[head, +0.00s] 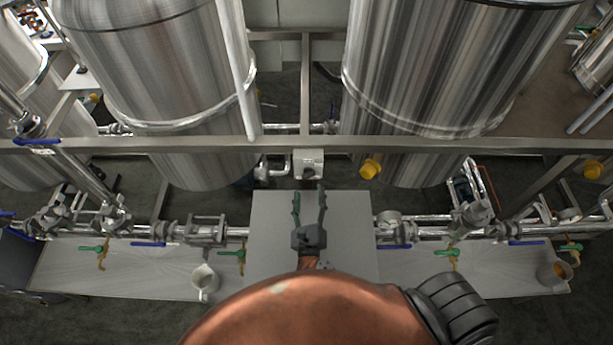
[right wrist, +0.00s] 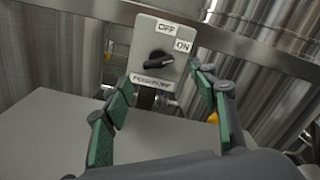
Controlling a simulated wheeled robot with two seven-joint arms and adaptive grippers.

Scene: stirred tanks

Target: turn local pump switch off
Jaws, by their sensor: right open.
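The pump switch is a small grey box (head: 308,163) on the frame rail between the two big tanks. In the right wrist view its front plate (right wrist: 130,58) carries OFF and ON labels, a lower label too blurred to read surely, and a black knob (right wrist: 158,61). The knob's bar lies nearly level, its right end below the ON label. My right gripper (head: 308,196) is open and empty, short of the box in the head view. In the right wrist view its green-padded fingers (right wrist: 162,80) stand either side below the knob, apart from it. My left gripper is not seen.
Steel tanks (head: 165,80) (head: 430,70) stand left and right behind a horizontal rail (head: 430,147). A pale table (head: 345,225) lies below the gripper. Pipes with blue-handled valves (head: 393,246) run on both sides.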

